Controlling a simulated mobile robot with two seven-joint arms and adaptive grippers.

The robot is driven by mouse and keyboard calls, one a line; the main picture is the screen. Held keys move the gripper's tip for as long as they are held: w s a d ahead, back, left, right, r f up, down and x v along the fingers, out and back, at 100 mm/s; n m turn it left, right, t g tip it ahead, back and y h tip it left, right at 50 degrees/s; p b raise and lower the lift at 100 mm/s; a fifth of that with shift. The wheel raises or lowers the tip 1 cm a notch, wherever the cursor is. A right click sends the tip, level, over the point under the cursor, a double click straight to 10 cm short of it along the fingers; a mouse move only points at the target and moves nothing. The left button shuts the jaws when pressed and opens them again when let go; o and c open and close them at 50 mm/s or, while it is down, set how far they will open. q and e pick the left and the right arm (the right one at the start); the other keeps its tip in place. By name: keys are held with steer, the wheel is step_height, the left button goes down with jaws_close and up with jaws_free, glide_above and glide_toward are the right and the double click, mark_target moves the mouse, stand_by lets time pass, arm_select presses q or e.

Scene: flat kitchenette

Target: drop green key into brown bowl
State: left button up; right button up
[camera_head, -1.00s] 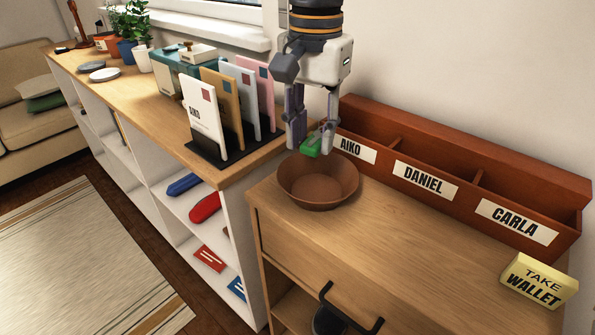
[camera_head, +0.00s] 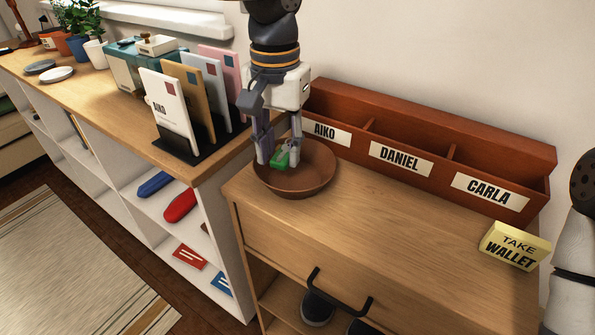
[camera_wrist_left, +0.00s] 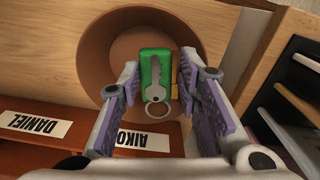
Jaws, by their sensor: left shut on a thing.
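The brown bowl (camera_head: 308,183) stands on the wooden cabinet top, in front of the AIKO compartment. My left gripper (camera_head: 280,160) is inside the bowl's outline, pointing down, and is shut on the green key (camera_head: 281,159). In the left wrist view the key (camera_wrist_left: 154,70) is a green block with a grey metal key and a ring on it. It lies between the two fingers (camera_wrist_left: 157,88), with the bowl (camera_wrist_left: 95,50) behind it. How far the key is above the bowl's floor is hard to tell. My right gripper is not in view; part of my right arm shows at the right edge.
A red-brown organizer (camera_head: 430,130) labelled AIKO, DANIEL and CARLA runs along the wall behind the bowl. A yellow TAKE WALLET sign (camera_head: 515,245) stands at the right. A letter rack (camera_head: 190,150) stands left of the gripper. The cabinet top's middle is clear.

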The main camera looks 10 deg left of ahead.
arm_select(q)
steer(key=o, duration=1.2)
step_height(320, 180, up, 12)
